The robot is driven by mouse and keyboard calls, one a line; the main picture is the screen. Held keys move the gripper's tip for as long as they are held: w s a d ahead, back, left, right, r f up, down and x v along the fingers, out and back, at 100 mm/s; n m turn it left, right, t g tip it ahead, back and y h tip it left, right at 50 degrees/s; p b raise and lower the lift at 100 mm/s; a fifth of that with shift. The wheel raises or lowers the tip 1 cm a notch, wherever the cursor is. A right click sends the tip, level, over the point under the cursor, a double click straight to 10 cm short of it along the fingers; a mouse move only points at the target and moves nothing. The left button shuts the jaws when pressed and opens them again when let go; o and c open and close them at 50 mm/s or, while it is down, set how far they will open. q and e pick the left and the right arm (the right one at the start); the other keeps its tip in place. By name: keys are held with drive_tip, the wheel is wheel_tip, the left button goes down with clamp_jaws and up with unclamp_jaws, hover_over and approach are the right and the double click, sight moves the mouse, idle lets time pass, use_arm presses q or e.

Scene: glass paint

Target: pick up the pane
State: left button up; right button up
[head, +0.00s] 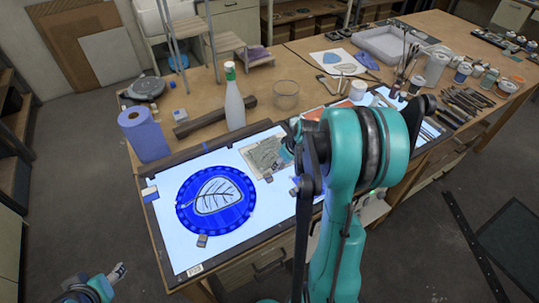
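A round blue pane (186,213) with a clear leaf shape outlined in dark lines lies flat on the lit white light table (180,258). Small blocks sit around it. My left gripper (118,272) is low at the bottom left, apart from the table and the pane; its fingers are too small to read. My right arm rises in the middle and covers part of the light table. My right gripper (288,150) is mostly hidden behind that arm, near a grey patterned sheet (265,155), right of the pane. Its fingers cannot be made out.
A blue paper roll (143,135), a white bottle with a green cap (234,98) and a glass bowl (286,95) stand behind the light table. Brushes, jars and tools crowd the right side. Open floor lies left of the table.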

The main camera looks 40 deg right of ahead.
clamp_jaws()
